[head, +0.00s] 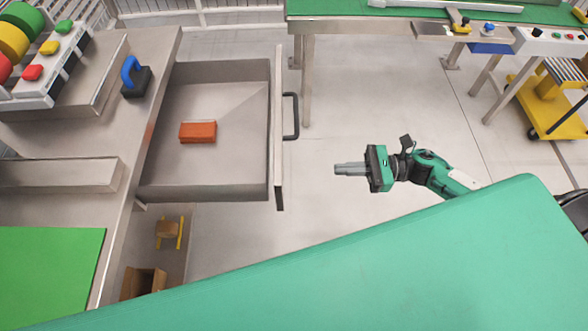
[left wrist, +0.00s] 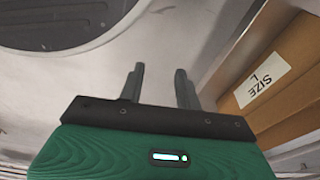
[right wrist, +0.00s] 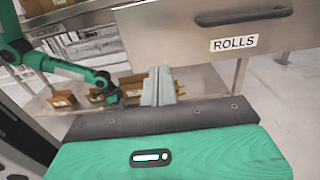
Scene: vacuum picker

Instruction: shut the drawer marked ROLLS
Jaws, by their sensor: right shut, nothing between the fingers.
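The drawer marked ROLLS (head: 204,192) is pulled out of the steel bench in the head view, with its dark bar handle (head: 296,115) on the front panel (head: 279,130). An orange-red block (head: 198,132) lies inside. My right gripper (head: 337,169) is shut and empty, to the right of the drawer front and apart from it. In the right wrist view, the ROLLS label (right wrist: 234,44) and handle (right wrist: 243,17) are above the closed fingers (right wrist: 160,75). My left gripper (left wrist: 160,72) is open and empty; the head view does not show it.
A blue-handled dark item (head: 134,78) stands on the bench edge beside the drawer. Cardboard boxes (head: 143,283) sit below the bench, and one marked SIZE L (left wrist: 285,85) is beside my left gripper. A green-topped table (head: 308,60) stands behind.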

